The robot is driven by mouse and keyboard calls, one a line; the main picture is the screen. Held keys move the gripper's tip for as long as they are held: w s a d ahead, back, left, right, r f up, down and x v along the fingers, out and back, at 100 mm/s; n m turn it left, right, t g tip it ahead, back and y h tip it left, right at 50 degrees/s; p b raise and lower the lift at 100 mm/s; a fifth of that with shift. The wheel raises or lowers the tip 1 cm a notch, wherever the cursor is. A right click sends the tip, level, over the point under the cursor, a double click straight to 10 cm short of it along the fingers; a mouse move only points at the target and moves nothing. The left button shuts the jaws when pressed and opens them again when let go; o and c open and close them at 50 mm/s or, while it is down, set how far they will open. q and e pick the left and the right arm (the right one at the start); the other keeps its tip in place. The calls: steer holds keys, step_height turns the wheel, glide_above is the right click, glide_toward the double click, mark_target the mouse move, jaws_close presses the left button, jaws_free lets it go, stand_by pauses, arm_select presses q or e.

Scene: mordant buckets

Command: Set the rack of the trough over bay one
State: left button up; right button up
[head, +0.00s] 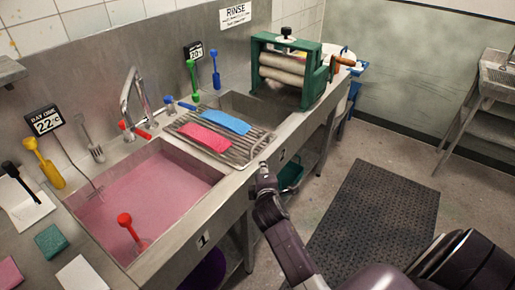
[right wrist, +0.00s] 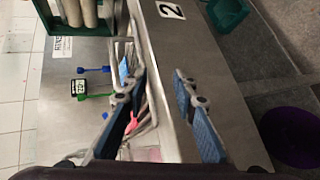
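The steel wire rack (head: 240,147) lies over the trough's farther bay, which has the 20° sign. A pink cloth (head: 204,138) and a blue cloth (head: 226,122) lie on it. Bay one (head: 150,195), with the 22° sign, is nearer and holds pink liquid. My right gripper (head: 264,167) is at the rack's front right end. In the right wrist view its blue-padded fingers (right wrist: 160,76) are apart, and a grey rod of the rack (right wrist: 151,108) shows between them; contact is unclear. My left gripper is not in view.
A green wringer (head: 288,70) stands beyond the rack. A red-knobbed plug (head: 125,220) stands in bay one. A tap (head: 130,97) and coloured brushes line the back. A dark mat (head: 375,215) lies on the floor at right.

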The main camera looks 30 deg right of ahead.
mark_target(260, 142)
steer(key=shift+w+d+r+n+t, duration=0.35)
steer(key=shift+w+d+r+t, duration=0.4)
steer(key=shift+w, duration=0.85)
steer(key=shift+w+d+r+n+t, duration=0.35)
steer(key=shift+w+d+r, duration=0.4)
steer(key=shift+w, duration=0.9)
steer(key=shift+w+d+r+n+t, duration=0.45)
steer(key=shift+w+d, duration=0.55)
steer(key=shift+w, duration=0.6)
steer(key=shift+c, duration=0.3)
jaws_close()
